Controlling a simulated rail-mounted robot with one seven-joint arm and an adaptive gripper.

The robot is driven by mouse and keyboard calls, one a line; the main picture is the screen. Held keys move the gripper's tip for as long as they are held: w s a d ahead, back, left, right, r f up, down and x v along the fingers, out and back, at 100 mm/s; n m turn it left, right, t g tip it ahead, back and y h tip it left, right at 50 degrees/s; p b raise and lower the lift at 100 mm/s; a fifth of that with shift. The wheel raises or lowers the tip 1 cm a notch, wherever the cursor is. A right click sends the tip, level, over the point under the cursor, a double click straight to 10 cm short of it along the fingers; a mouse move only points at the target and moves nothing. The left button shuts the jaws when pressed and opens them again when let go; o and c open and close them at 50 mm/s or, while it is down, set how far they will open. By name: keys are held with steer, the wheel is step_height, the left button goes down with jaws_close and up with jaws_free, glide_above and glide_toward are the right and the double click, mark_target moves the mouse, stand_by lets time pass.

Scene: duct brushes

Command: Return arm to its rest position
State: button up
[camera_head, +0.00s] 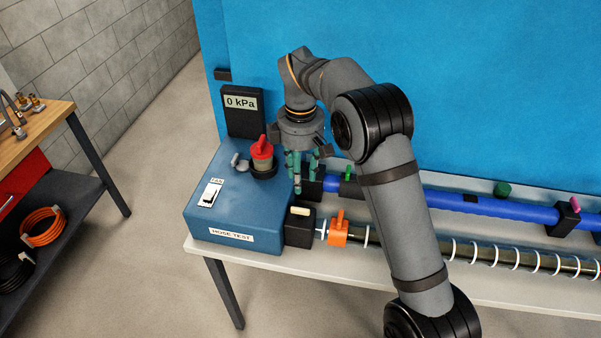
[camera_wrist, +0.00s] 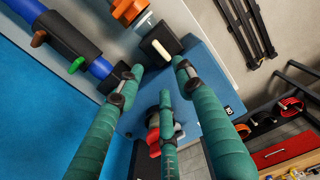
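My arm is bent over the bench, with its elbow high. My gripper (camera_head: 298,184) hangs fingers-down beside the right part of the blue hose test box (camera_head: 232,215). In the wrist view, my gripper (camera_wrist: 160,76) has green-wrapped fingers with their tips apart and nothing held between them. The red-handled knob (camera_head: 262,147) on the box is just left of the fingers. The knob's red part (camera_wrist: 153,135) shows partly behind a finger in the wrist view. I cannot tell the exact clearance between the fingers and the box.
A blue tube (camera_head: 480,205) and a clear ringed tube (camera_head: 500,256) run right along the bench (camera_head: 320,269). An orange valve (camera_head: 338,232) and dark block (camera_head: 300,228) are near the box. A 0 kPa display (camera_head: 242,108) stands behind it. A wooden-topped workbench (camera_head: 45,120) is left.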

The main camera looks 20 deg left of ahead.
steer(key=shift+r, duration=0.3)
step_height(320, 180, down, 12)
steer(key=shift+f, duration=0.1)
stand_by(0.7)
